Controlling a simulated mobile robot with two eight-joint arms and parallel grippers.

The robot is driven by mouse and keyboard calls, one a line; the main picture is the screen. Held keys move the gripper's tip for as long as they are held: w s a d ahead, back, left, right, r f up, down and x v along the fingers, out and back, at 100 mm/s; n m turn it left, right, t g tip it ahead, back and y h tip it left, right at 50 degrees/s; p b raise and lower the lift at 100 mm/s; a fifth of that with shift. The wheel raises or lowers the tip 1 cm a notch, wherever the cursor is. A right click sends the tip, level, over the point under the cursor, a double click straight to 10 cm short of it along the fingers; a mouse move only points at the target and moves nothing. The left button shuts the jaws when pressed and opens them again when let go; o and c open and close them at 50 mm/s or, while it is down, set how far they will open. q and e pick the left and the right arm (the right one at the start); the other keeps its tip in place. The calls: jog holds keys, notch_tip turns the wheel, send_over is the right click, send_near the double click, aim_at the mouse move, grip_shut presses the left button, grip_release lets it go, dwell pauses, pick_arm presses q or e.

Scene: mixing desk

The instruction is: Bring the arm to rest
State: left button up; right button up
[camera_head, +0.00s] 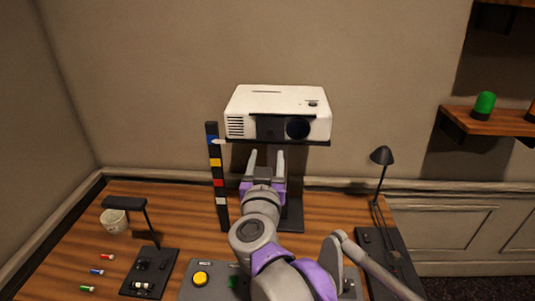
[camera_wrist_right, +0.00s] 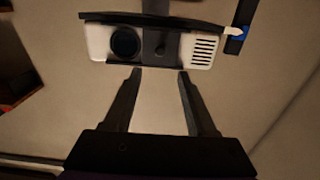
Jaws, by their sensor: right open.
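My right arm, grey and purple, reaches from the lower right over the desk in the head view. Its gripper (camera_head: 267,160) is open and empty, fingers pointing up, just below the white projector (camera_head: 280,103). In the right wrist view the two dark fingers (camera_wrist_right: 158,75) stand apart with nothing between them. The projector (camera_wrist_right: 197,50) shows upside down past the fingertips there. My left gripper is not in view.
The projector sits on a dark stand (camera_head: 292,215). A black post with coloured blocks (camera_head: 217,183) stands left of the arm. A black lamp (camera_head: 382,156) stands right, a small dark lamp (camera_head: 124,202) left. A control panel (camera_head: 205,290) lies under the arm.

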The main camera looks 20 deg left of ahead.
dwell(0.3)
jog(key=s+d+f+m+g+h+p, duration=0.1)
jog(key=s+d+f+g, duration=0.3)
jog(key=s+d+f, duration=0.3)
jog(key=s+d+f+m+g+h+p, duration=0.1)
jog(key=s+d+f+g, duration=0.3)
jog(key=s+d+f, duration=0.4)
jog(key=s+d+f+g+h+p, duration=0.2)
jog(key=s+d+f, duration=0.6)
jog(key=d, duration=1.1)
notch_tip(320, 180, down, 4)
jog(key=shift+s+m+g+p, duration=0.25)
jog(key=shift+m+g+p, duration=0.25)
jog(key=shift+g, duration=0.5)
